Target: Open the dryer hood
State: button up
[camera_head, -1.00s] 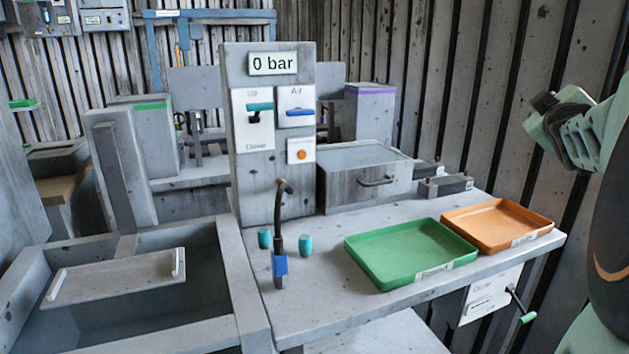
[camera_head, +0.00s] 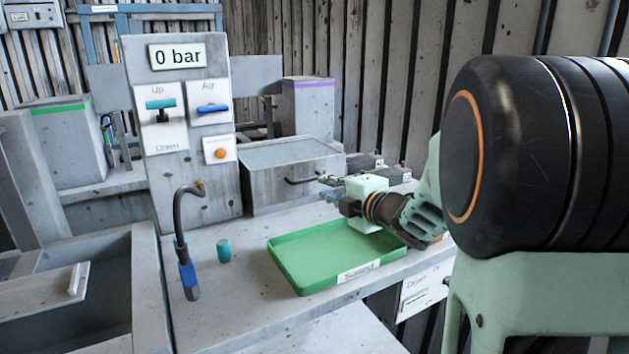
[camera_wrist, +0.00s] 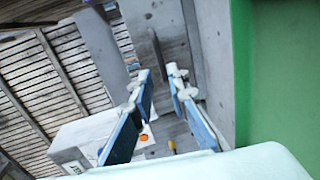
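The dryer hood appears to be the grey box (camera_head: 285,180) at the back of the table in the head view. Its lid lies flat and looks shut. A dark bar handle (camera_head: 300,181) is on its front. My gripper (camera_head: 328,182) is just right of the handle, above the back of the green tray. I cannot tell whether it touches the handle. In the wrist view my gripper's blue fingers (camera_wrist: 159,72) stand apart, with nothing visible held between them.
The green tray (camera_head: 290,275) lies below my gripper. An orange tray is mostly hidden by my arm. A panel (camera_head: 215,200) reading "0 bar" stands left of the box. A hose with a blue end (camera_head: 188,279) and a teal knob (camera_head: 224,250) are front left. A sink is further left.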

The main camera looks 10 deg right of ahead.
aim_at(309, 180)
jog(key=b+x, duration=0.1)
jog(key=x, duration=0.9)
jog(key=shift+w+a, duration=0.1)
jog(key=shift+w, duration=0.1)
grip_shut()
